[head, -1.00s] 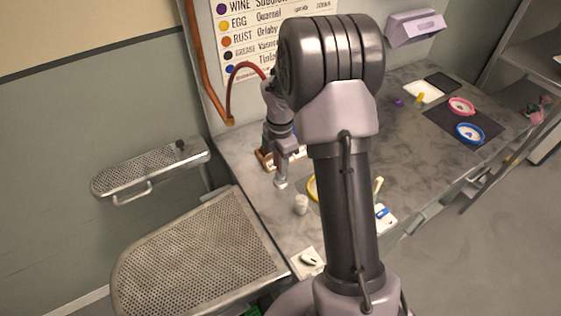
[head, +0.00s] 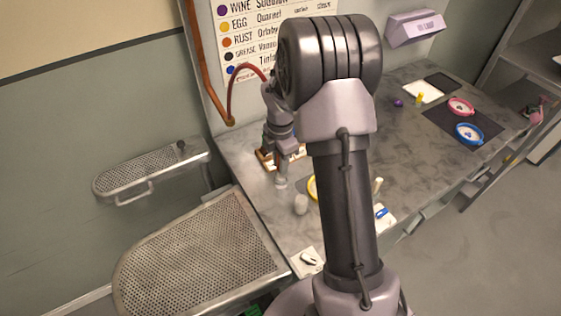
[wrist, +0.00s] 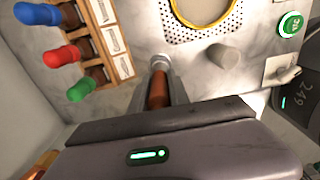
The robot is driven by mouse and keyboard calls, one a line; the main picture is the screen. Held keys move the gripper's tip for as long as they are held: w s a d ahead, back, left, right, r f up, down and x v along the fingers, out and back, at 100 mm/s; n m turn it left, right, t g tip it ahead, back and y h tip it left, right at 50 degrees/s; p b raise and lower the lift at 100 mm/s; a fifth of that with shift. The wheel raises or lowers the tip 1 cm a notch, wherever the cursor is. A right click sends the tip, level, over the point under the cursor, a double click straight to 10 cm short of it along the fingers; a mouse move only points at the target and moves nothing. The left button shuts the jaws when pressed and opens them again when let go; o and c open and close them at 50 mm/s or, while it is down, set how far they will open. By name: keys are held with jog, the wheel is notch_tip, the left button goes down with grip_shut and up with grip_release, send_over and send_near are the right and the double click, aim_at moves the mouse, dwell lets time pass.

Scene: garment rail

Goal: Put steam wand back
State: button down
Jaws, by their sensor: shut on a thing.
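My gripper (wrist: 160,98) is shut on the steam wand, above the grey worktop. In the wrist view the wand's copper-brown body (wrist: 158,88) lies between the fingers, with a pale metal tip past them. In the head view my gripper (head: 281,160) points down beside the bottle rack, with the wand's silvery end (head: 281,181) below it. A red hose (head: 238,76) arches from the copper wall pipe (head: 195,60) to behind my arm; its far end is hidden. I cannot make out a holder for the wand.
A wooden rack (head: 265,158) of bottles with blue, red and green caps (wrist: 62,54) is close on the left. A white cylinder (head: 301,204) and a yellow-rimmed mesh hoop (wrist: 207,30) stand near. A perforated board (head: 200,255) lies at front left. The worktop's right middle is clear.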

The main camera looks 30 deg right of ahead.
dwell(0.4)
jog(key=shift+f, duration=0.3)
jog(key=shift+f, duration=0.1)
jog(key=shift+f+b, duration=0.35)
jog(key=shift+f, duration=0.15)
jog(key=shift+f, duration=0.25)
dwell(0.4)
jog(key=c, duration=0.8)
grip_release()
jog(key=shift+c, duration=0.2)
